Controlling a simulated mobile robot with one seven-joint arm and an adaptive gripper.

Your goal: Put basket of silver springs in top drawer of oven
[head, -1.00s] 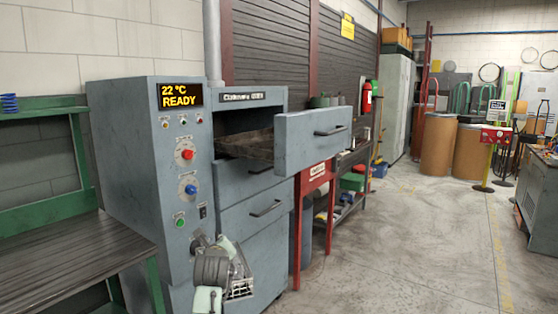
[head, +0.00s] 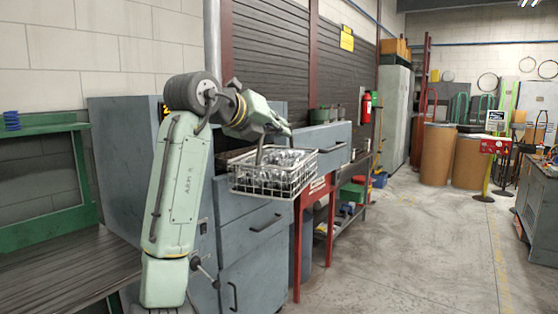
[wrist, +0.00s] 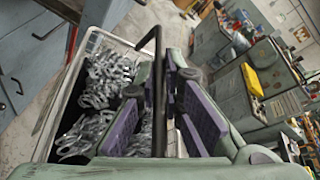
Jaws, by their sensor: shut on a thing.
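The white wire basket of silver springs (head: 270,178) hangs level from my gripper (head: 262,140) in the head view. My gripper is shut on the basket's dark handle, which also shows in the wrist view (wrist: 158,85). The oven (head: 122,130) stands behind my arm. The drawer's inside is mostly hidden by the basket and my arm.
Lower oven drawers (head: 250,235) are shut, with handles sticking out. A green workbench (head: 50,265) is at the left. A red stand (head: 322,205) and a shelf with items are right of the oven.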

